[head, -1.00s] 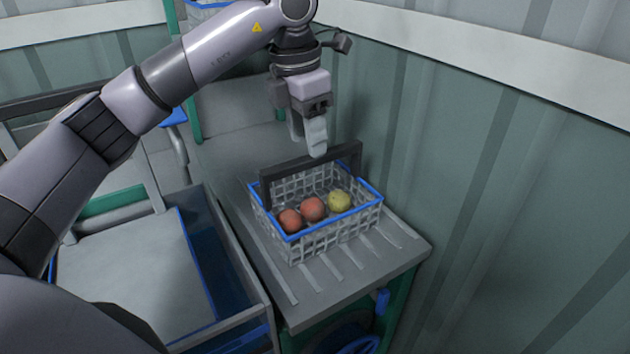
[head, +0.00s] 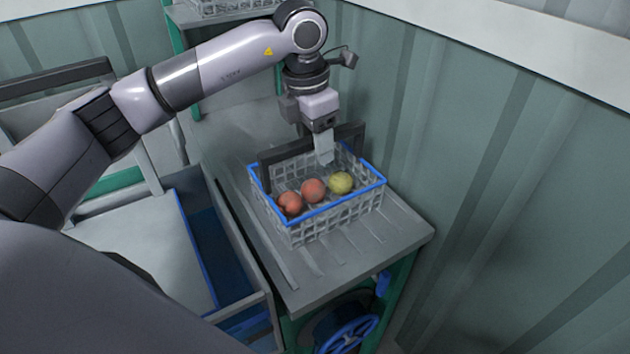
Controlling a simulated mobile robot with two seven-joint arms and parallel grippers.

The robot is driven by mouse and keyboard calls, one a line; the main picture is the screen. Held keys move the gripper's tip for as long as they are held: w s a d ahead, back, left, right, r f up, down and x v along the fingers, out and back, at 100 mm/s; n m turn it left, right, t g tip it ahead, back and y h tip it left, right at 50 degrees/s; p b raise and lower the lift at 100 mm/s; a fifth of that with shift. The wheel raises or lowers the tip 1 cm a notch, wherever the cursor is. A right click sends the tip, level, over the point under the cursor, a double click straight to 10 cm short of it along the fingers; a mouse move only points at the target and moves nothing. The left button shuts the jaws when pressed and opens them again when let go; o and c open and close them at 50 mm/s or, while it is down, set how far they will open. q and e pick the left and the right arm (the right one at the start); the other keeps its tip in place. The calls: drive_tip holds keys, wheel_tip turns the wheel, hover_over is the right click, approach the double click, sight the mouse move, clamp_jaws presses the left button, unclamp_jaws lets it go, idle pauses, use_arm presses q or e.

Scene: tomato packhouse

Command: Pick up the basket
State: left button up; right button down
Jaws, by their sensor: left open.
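The basket (head: 318,224) is a pale wire-mesh basket with a blue rim and a dark handle (head: 283,158) standing upright across it. It rests on the grey ribbed bench top. Two reddish tomatoes and a yellow-green one (head: 341,183) lie inside. My left gripper (head: 325,158) points down at the handle, its fingers overlapping the handle's top bar in the picture. Its jaws are open, and the basket still rests on the bench. I cannot tell whether both fingers straddle the bar. My right gripper is not in view.
The ribbed bench (head: 390,236) has bare room in front of the basket. A corrugated green wall (head: 500,190) stands close on the right. A blue handwheel (head: 347,335) is under the bench. A blue-lined bin (head: 222,245) stands left. Another wire basket (head: 230,8) is at the back.

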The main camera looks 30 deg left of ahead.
use_arm(q)
clamp_jaws()
drive_tip(key=shift+r, duration=0.1)
